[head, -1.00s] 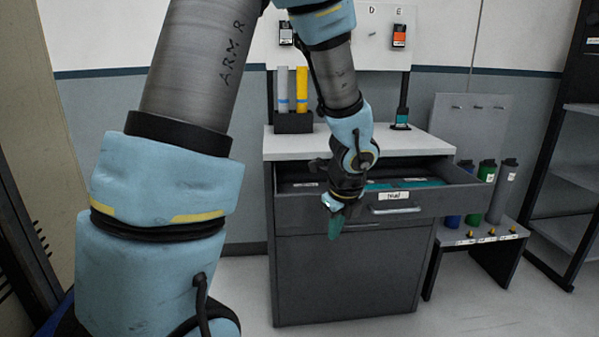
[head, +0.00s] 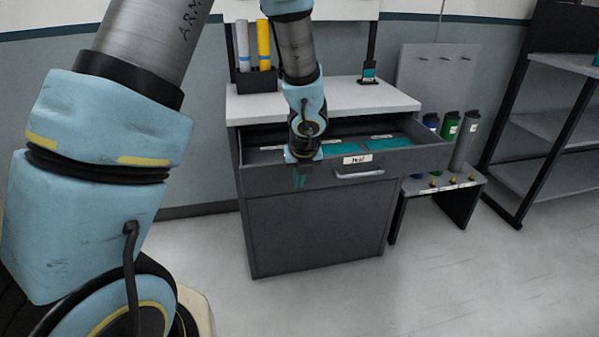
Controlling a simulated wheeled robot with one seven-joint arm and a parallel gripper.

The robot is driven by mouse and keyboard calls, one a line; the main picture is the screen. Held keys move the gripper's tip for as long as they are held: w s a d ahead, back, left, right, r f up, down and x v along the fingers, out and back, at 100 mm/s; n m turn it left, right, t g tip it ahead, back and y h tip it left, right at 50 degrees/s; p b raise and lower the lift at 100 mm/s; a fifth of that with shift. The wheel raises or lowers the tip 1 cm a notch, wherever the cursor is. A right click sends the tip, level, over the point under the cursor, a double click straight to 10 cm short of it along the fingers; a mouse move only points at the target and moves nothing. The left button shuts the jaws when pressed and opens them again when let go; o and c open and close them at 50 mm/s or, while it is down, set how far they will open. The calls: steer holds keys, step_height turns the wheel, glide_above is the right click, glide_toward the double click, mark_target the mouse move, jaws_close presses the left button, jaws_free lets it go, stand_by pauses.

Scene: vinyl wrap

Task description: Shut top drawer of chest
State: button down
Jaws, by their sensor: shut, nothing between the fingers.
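The dark grey chest (head: 318,235) stands against the wall with a white top. Its top drawer (head: 407,160) is pulled out, with teal items and white labels visible inside. The drawer front carries a white label and a light bar handle (head: 359,174). My gripper (head: 301,178) points down in front of the left part of the drawer front, left of the handle. Its teal fingertips are together with nothing held. I cannot tell whether they touch the drawer front.
A low bench (head: 447,184) with several bottles stands right of the chest, and an open dark shelf (head: 555,125) is farther right. A black holder (head: 257,80) with tubes sits on the chest top. The floor in front is clear.

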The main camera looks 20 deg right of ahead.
steer(key=shift+w+d+f+p, duration=0.1)
steer(key=shift+w+f+p, duration=0.25)
steer(key=shift+w, duration=0.45)
steer(key=shift+w+d+f+p, duration=0.1)
steer(key=shift+w+f+p, duration=0.25)
steer(key=shift+w, duration=0.4)
steer(key=shift+w+d+f+p, duration=0.15)
steer(key=shift+w+p, duration=0.25)
steer(key=shift+w, duration=0.4)
steer(key=shift+w, duration=0.1)
